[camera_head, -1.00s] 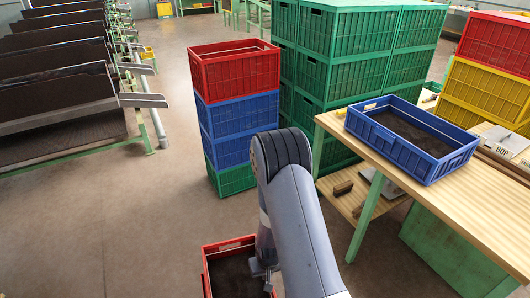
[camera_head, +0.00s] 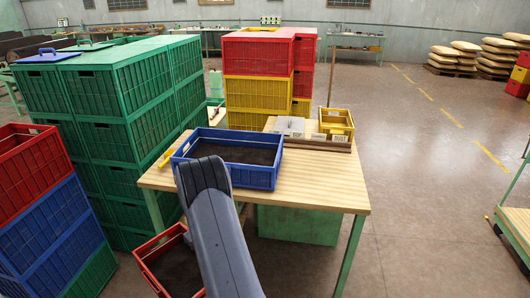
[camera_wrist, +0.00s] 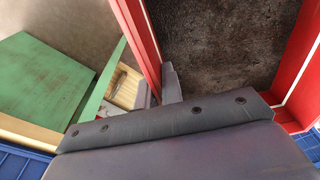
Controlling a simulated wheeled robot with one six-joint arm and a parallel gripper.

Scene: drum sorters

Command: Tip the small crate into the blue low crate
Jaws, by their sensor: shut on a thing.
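The small red crate (camera_head: 148,278) with dark loose contents hangs low in front of the table, partly hidden by my arm. In the wrist view its red wall (camera_wrist: 138,38) runs up beside my gripper (camera_wrist: 166,88), which is shut on that wall. The dark fill (camera_wrist: 222,40) lies inside and the crate looks about level. The blue low crate (camera_head: 225,174) stands on the wooden table, beyond and above the red crate. It has a dark inside. The fingers are hidden behind my arm in the head view.
The wooden table (camera_head: 325,188) also holds a small yellow crate (camera_head: 337,123) and small boxes at its back. Green crate stacks (camera_head: 105,125) rise at the left, and a red, blue and green stack (camera_head: 50,225) stands nearer. Floor at right is open.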

